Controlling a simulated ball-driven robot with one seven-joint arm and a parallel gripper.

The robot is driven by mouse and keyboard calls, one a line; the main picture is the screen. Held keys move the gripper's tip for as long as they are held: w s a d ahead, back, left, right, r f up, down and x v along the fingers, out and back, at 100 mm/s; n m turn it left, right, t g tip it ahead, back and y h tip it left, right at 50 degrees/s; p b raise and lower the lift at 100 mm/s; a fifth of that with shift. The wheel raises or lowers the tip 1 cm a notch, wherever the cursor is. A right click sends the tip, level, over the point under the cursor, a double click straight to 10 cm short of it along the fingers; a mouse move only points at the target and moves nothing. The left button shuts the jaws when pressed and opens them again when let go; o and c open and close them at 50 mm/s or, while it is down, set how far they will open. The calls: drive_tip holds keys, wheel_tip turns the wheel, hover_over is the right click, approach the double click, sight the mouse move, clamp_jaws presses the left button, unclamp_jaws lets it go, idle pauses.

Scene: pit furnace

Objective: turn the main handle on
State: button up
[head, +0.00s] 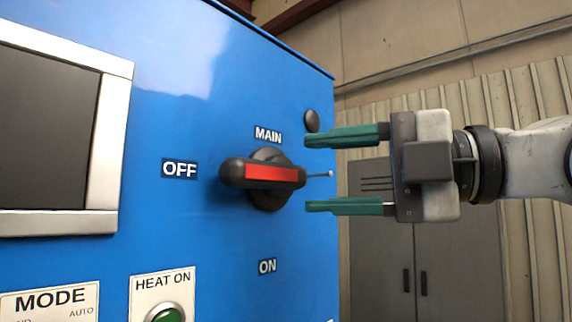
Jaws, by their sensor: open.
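The main handle (262,174) is a black rotary handle with a red stripe on the blue panel, under the MAIN label. It lies horizontally, with its long end pointing left toward the OFF label (179,169). The ON label (267,266) is below it. My gripper (325,172) is to the right of the handle, open and empty, with one green finger above the handle's height and one below. A thin rod with a small tip shows between the fingers, beside the handle's right end. The fingers appear apart from the handle.
A framed dark screen (122,140) is on the panel's left. A green HEAT ON button (165,313) and a MODE plate (50,303) are at the bottom. A round black knob (312,120) is near the upper finger. A grey cabinet (430,270) stands behind my gripper.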

sight(281, 175)
drive_tip(key=shift+p+x, duration=0.55)
drive_tip(key=shift+x, duration=2.15)
drive_tip(key=shift+c, duration=0.2)
clamp_jaws()
